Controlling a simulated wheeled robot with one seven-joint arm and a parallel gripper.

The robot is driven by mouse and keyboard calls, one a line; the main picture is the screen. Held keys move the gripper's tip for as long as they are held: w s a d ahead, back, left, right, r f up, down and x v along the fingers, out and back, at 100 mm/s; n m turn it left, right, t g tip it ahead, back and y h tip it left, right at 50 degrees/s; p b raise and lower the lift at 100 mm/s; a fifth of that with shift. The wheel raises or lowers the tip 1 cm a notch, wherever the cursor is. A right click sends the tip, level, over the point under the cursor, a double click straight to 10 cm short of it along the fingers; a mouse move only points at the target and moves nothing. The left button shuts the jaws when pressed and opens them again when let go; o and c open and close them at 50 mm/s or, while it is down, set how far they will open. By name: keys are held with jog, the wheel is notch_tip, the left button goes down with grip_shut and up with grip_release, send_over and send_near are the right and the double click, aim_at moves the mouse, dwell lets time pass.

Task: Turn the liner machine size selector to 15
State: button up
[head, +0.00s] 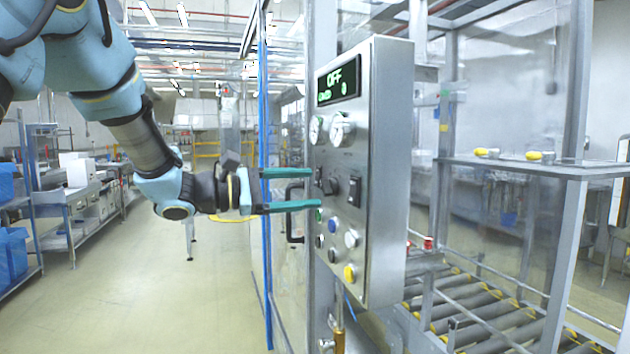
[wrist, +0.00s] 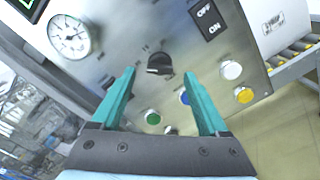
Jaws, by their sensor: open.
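The size selector appears to be the black knob (wrist: 159,64) on the steel control panel (wrist: 120,50); it also shows in the head view (head: 330,186). Its markings are too small to read. My gripper (head: 316,188) is open, with teal fingers pointing at the panel. In the wrist view the gripper (wrist: 158,74) has its two fingertips on either side of the knob, which shows between and just beyond them. I cannot tell whether the fingers touch it. The display (head: 338,80) reads OFF, with smaller unreadable green characters below.
A dial gauge (wrist: 70,36), a black OFF/ON rocker switch (wrist: 208,20) and white, yellow, blue and green buttons surround the knob. A black door handle (head: 294,212) is near the fingers. A roller conveyor (head: 480,318) lies right.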

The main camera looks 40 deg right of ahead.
aim_at(328, 187)
jog(key=shift+x, duration=1.3)
jog(key=shift+c, duration=0.3)
grip_shut()
